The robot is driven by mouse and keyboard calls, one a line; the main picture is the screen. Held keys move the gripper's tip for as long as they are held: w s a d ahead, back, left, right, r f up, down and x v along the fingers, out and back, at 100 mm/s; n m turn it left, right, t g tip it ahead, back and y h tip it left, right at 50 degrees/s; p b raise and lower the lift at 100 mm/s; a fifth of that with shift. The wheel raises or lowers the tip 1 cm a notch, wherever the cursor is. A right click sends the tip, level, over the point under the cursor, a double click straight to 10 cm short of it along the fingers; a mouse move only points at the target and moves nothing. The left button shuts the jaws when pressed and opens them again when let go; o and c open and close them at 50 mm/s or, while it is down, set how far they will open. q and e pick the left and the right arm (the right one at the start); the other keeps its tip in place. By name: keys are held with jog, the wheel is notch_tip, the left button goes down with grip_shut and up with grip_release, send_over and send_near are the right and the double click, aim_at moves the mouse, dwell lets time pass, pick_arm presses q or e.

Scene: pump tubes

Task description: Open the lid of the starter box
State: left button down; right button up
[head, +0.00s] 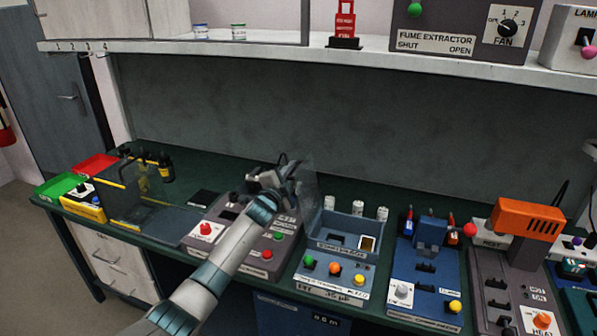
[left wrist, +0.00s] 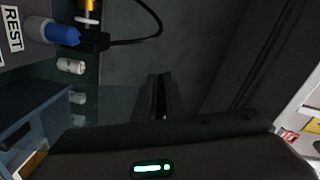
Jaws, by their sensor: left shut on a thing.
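The starter box (head: 342,236) is the blue box at the middle of the bench, with its label on the front and buttons on a sloped panel below. Its lid (head: 310,188) looks like a clear sheet standing steeply at the box's left side, and the box's inside shows from above. My left gripper (head: 288,168) is at the lid's upper left edge, shut on it. In the left wrist view the fingers (left wrist: 160,96) are close together, and the faint clear sheet is hard to make out. My right gripper is not in view.
A grey console (head: 262,238) with a red knob lies under my left arm. White cylinders (head: 356,208) stand behind the box. A blue unit (head: 428,270) and an orange-topped machine (head: 528,218) stand to the right. A shelf (head: 400,58) runs above.

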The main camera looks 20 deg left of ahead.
pick_arm(q)
jog(key=shift+a+r, duration=0.1)
jog(key=shift+a, duration=0.05)
jog(key=c, duration=1.9)
grip_release()
jog(key=shift+o, duration=0.3)
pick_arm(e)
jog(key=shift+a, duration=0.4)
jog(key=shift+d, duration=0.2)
